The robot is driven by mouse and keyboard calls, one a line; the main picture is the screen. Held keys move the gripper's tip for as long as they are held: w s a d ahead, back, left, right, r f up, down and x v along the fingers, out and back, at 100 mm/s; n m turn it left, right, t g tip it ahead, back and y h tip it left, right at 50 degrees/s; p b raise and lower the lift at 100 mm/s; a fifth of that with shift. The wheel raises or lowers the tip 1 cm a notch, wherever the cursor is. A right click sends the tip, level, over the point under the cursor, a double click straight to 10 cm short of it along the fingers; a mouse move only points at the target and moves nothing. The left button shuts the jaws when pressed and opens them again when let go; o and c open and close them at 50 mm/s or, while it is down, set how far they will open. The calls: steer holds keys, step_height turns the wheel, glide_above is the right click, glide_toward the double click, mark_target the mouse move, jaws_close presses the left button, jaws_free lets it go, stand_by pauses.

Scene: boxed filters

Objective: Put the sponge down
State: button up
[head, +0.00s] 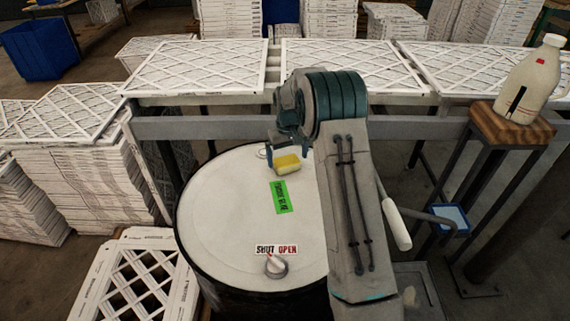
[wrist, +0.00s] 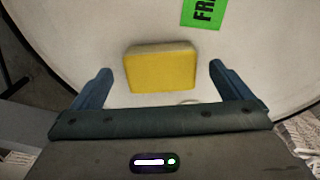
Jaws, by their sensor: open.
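The yellow sponge (head: 287,164) is at the far part of the white round drum top (head: 225,215), beyond a green label. In the wrist view the sponge (wrist: 161,68) lies between my gripper's two blue fingers and a little ahead of them, with clear gaps on both sides. My gripper (wrist: 160,82) is open and not touching the sponge. In the head view my gripper (head: 289,160) is over the drum top, and my arm hides the drum's right side.
A green label (head: 281,197) and a SHUT/OPEN dial (head: 276,266) are on the drum top. A rail with white filters (head: 195,66) runs behind. A wooden stool (head: 508,124) with a white bottle (head: 531,76) stands at right. The drum top's left part is clear.

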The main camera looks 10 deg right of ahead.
mark_target(288, 161)
steer(key=s+r, duration=0.4)
steer(key=r, duration=0.4)
steer(key=s+r, duration=0.3)
steer(key=r, duration=0.4)
steer(key=s+r+m+t, duration=0.1)
steer(key=s+m+t, duration=0.1)
steer(key=s, duration=2.8)
steer(key=shift+s+a+r+t+b, duration=0.2)
steer(key=shift+s+a+t+b, duration=0.2)
steer(key=shift+t, duration=0.2)
steer(key=shift+a, duration=0.1)
